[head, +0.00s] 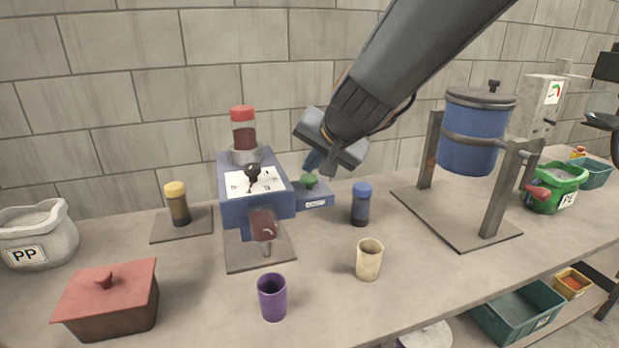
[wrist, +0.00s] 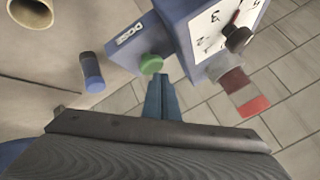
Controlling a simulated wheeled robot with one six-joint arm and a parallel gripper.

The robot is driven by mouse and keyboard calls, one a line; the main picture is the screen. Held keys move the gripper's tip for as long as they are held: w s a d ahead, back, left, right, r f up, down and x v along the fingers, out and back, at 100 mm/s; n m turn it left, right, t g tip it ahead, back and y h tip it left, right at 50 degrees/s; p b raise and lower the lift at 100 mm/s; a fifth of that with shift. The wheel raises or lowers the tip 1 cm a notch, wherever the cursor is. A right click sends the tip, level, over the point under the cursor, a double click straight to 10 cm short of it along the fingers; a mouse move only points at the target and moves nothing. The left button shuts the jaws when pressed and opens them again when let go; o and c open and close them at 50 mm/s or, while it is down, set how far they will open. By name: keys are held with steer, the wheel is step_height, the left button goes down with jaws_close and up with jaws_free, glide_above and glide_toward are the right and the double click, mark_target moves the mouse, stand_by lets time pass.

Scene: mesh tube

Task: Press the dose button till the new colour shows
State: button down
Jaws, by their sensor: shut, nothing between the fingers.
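The green dose button (head: 310,180) sits on a low blue box (head: 318,198) with a white label, at the right side of the blue dosing machine (head: 256,207). The machine has a white dial with a dark pointer and a red-capped jar (head: 243,130) on top. A dark red, partly clear piece (head: 263,226) hangs at its front. My gripper (head: 313,161) is shut and empty, behind and just above the button. In the wrist view, the blue fingers (wrist: 161,88) are together and their tips are close to the green button (wrist: 151,64); I cannot tell whether they touch.
A blue-capped bottle (head: 361,205) stands just right of the button. A beige cup (head: 369,259) and purple cup (head: 272,297) stand in front. A yellow-capped bottle (head: 177,204) is left, a blue drum (head: 472,133) on a stand is right. The wall is close behind.

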mark_target(311, 179)
steer(key=shift+f+b, duration=0.8)
steer(key=shift+f, duration=0.05)
stand_by(0.8)
stand_by(0.3)
steer(key=shift+r+p, duration=1.1)
steer(key=shift+r, duration=0.15)
step_height(311, 179, up, 5)
steer(key=p, duration=0.4)
steer(key=shift+p, duration=0.4)
steer(key=s+d+f+n+g+h, duration=0.1)
steer(key=s+d+f+n+g, duration=0.1)
steer(key=s+d+f, duration=0.6)
steer(key=s+d+f+n+g+h, duration=0.2)
steer(key=s+d+f+g, duration=0.3)
steer(key=s, duration=0.8)
steer(key=d+f, duration=0.3)
steer(key=f, duration=0.2)
steer(key=shift+s+d+n, duration=0.25)
steer(key=shift+d+n, duration=0.05)
steer(key=shift+d, duration=0.1)
